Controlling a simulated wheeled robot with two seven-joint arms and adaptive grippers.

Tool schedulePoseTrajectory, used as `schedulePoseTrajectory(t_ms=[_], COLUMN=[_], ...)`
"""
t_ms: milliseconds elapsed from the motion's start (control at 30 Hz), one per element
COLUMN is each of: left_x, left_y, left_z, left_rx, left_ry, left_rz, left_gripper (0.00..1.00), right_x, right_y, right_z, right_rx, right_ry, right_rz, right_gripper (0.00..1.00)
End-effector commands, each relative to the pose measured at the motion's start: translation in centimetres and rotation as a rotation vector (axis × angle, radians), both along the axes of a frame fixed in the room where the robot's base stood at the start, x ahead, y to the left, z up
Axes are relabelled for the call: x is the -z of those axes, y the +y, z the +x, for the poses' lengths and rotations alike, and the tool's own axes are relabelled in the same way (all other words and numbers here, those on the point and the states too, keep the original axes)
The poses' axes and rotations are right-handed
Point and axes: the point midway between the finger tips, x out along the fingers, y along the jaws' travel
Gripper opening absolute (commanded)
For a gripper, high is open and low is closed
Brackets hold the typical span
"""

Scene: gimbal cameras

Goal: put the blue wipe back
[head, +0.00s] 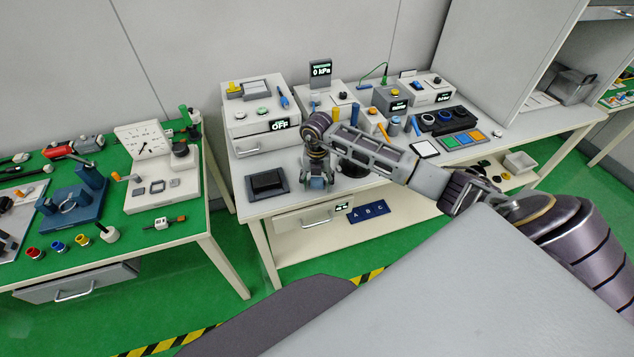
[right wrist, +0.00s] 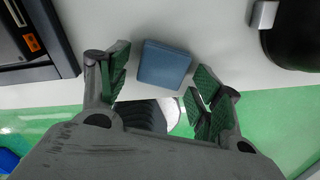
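The blue wipe (right wrist: 165,64) is a small square blue pad near the front edge of the white bench. In the right wrist view it shows between and just ahead of my right fingertips, with a gap at its left side; I cannot tell whether the right finger touches it. My right gripper (right wrist: 160,82) is open around it. In the head view the right gripper (head: 317,182) points down at the front of the bench (head: 260,207), and a little blue shows between its fingers. My left gripper is not in view.
A black round object (right wrist: 290,35) is to the right. Instrument boxes (head: 255,117) stand behind. A drawer handle (head: 317,218) is below the bench edge. A green-topped bench (head: 185,222) stands left.

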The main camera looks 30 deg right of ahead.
Motion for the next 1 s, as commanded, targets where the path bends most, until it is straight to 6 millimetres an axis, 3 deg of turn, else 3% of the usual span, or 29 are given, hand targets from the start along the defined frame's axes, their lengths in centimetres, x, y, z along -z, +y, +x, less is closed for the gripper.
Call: schedulePoseTrajectory(t_ms=[467,1000], left_x=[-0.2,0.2], left_y=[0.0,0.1], left_z=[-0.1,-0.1], left_rx=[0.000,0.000], left_ry=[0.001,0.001], left_rz=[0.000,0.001], left_gripper=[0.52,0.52], right_x=[-0.8,-8.2], right_y=[0.0,0.0], right_z=[0.1,0.1], right_rx=[0.000,0.000], right_ry=[-0.003,-0.004], right_rz=[0.000,0.000], right_gripper=[0.65,0.65])
